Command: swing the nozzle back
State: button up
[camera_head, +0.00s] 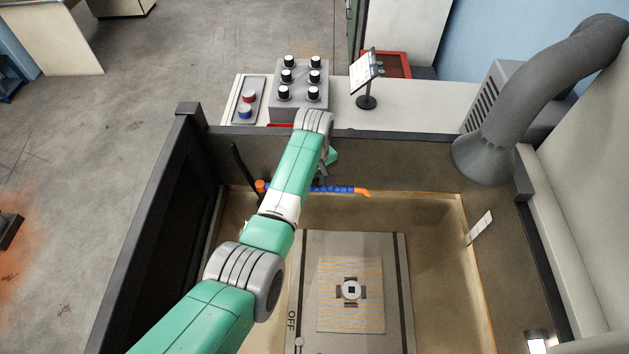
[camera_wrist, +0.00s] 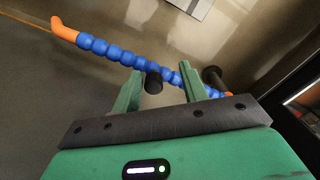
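The nozzle is a blue segmented hose (camera_head: 338,189) with an orange tip, lying across the back of the sunken tank. Its tip points right in the head view. In the wrist view the hose (camera_wrist: 100,46) runs diagonally, with its orange tip at upper left. A short black peg (camera_wrist: 154,83) stands at the hose between my green fingers. My gripper (camera_wrist: 160,78) is open, a finger on either side of the peg. I cannot tell whether either finger touches it. In the head view my arm hides part of the hose, and my gripper (camera_head: 328,163) shows only partly.
The tank's dark left wall (camera_head: 165,200) rises beside my arm. A knob box (camera_head: 299,98), a small sign (camera_head: 365,72) and a grey duct (camera_head: 510,110) stand behind.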

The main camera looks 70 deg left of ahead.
notch_tip(320, 180, up, 8)
jog(key=shift+p, duration=0.35)
jog(key=shift+f, duration=0.1)
dwell(0.5)
